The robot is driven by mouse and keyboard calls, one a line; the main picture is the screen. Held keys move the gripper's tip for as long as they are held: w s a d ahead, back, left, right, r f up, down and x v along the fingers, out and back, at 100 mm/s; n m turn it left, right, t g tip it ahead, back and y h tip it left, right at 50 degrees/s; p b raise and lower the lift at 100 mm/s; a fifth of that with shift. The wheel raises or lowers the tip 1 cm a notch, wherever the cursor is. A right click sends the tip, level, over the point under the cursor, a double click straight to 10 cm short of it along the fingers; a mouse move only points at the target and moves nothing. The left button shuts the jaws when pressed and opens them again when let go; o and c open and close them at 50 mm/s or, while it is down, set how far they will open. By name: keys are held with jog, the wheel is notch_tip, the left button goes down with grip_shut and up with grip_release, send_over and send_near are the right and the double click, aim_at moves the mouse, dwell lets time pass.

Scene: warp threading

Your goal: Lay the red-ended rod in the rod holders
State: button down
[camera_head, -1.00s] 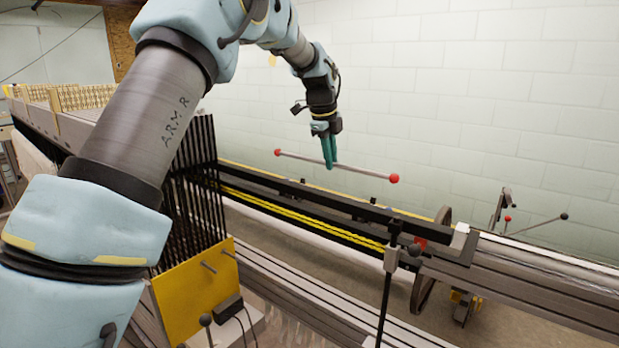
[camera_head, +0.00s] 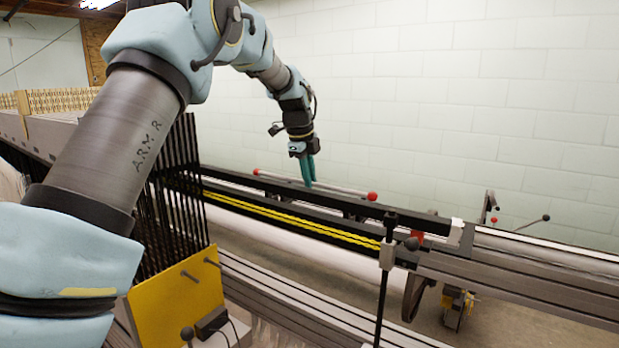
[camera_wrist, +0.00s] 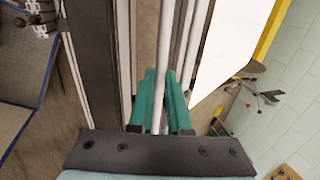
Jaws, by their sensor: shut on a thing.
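The red-ended rod (camera_head: 340,189) is a thin grey rod with a red ball at each end, lying roughly level just above or behind the long dark beam in the head view. My gripper (camera_head: 308,183) points down, its green fingers shut on the rod near its middle. In the wrist view the pale rod (camera_wrist: 178,45) runs between the green fingers (camera_wrist: 160,95). Small dark brackets, perhaps the rod holders (camera_head: 353,212), show on the beam below the rod. I cannot tell whether the rod touches them.
The long dark beam (camera_head: 270,186) with yellow cords (camera_head: 290,223) runs across the loom. A black upright post with a knob (camera_head: 387,255) stands in front. A yellow plate (camera_head: 175,300) and black vertical bars (camera_head: 180,180) are at left. The space above the beam's right part is clear.

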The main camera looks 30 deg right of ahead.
jog(key=shift+f+b, duration=1.4)
jog(key=shift+f, duration=1.25)
jog(key=shift+f, duration=0.4)
jog(key=c, duration=0.8)
grip_release()
